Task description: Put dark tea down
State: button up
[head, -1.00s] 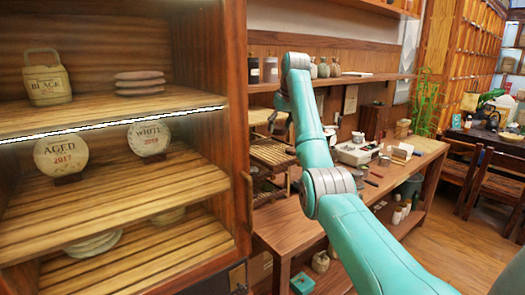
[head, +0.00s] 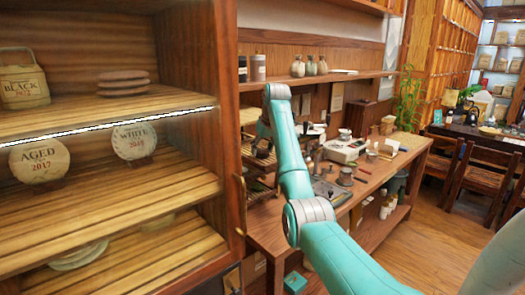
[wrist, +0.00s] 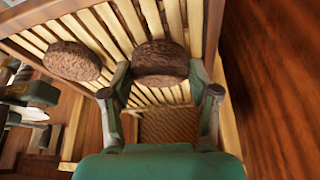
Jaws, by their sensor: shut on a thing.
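A dark brown tea cake (wrist: 160,58) sits between the two fingers of my gripper (wrist: 162,88) in the wrist view. My gripper is shut on it. A second dark tea cake (wrist: 72,62) lies to its left on a pale slatted rack (wrist: 110,25). The held cake shows over the slats; I cannot tell whether it touches them. In the head view my arm reaches over the workbench, and the cakes and fingertips cannot be made out there.
An open cabinet with shelves (head: 110,185) stands at left, holding labelled cakes such as AGED (head: 40,160) and WHITE (head: 134,140). A workbench (head: 375,180) with tools runs along the wall. Wooden chairs (head: 475,180) stand at right; the floor between is clear.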

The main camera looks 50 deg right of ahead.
jog(key=shift+f, duration=0.2)
jog(key=o, duration=1)
jog(key=shift+f, duration=0.1)
jog(key=shift+c, duration=0.2)
